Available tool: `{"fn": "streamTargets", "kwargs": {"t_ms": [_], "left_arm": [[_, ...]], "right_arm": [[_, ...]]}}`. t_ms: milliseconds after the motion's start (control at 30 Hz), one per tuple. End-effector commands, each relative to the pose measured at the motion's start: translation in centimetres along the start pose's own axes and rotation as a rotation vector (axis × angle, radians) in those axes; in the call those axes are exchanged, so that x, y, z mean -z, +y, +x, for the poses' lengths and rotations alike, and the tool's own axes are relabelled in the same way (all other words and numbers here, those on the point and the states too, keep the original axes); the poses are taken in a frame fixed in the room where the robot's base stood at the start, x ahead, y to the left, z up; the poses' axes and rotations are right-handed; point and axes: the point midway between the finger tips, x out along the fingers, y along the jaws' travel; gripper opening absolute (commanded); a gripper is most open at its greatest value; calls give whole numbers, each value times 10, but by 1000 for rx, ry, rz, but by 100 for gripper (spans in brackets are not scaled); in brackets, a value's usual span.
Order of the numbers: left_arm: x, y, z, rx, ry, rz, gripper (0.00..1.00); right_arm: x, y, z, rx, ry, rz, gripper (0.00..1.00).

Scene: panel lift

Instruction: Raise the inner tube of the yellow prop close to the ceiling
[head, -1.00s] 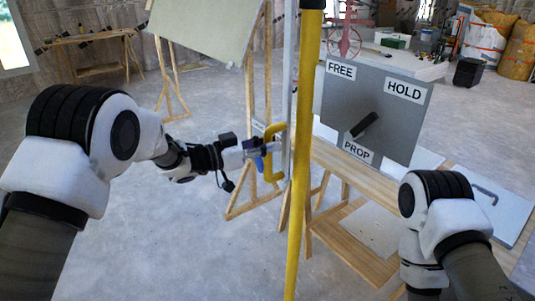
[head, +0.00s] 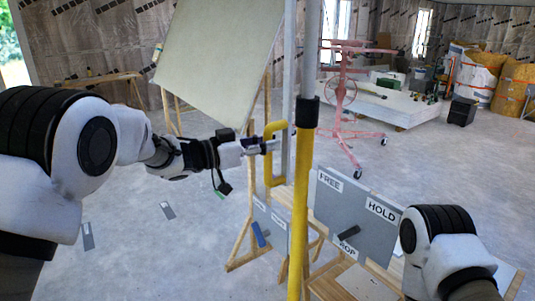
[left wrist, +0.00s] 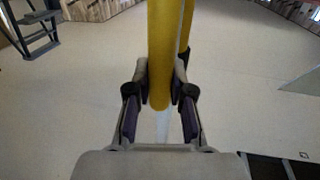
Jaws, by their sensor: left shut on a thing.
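The yellow prop (head: 301,210) stands upright in the middle of the head view. A black collar (head: 306,112) tops its yellow outer tube, and a grey inner tube (head: 309,50) rises from it past the top of the frame. My left gripper (head: 264,147) is shut on a yellow handle (head: 270,172) beside a grey upright (head: 289,60), just left of the prop. The left wrist view shows the handle (left wrist: 160,50) between both fingers. My right arm shows at the lower right, but its gripper is not in view. The ceiling is out of view.
A grey board (head: 355,220) marked FREE, HOLD and PROP carries a black lever (head: 348,233). A smaller board (head: 270,222) has a blue lever (head: 260,235). A pale panel (head: 215,55) leans on a wooden stand. A red wheeled lift (head: 345,85) stands behind on open floor.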

Motion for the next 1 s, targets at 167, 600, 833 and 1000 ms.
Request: {"fn": "streamTargets", "kwargs": {"t_ms": [167,600,833,1000], "left_arm": [[66,-1,0,3,8,5,0],[180,-1,-1,3,8,6,0],[224,0,-1,2,8,5,0],[244,0,-1,2,7,4,0]], "right_arm": [[0,0,-45,0,0,0,71],[0,-1,-100,0,0,0,71],[0,-1,-106,0,0,0,71],[0,-1,-107,0,0,0,71]]}}
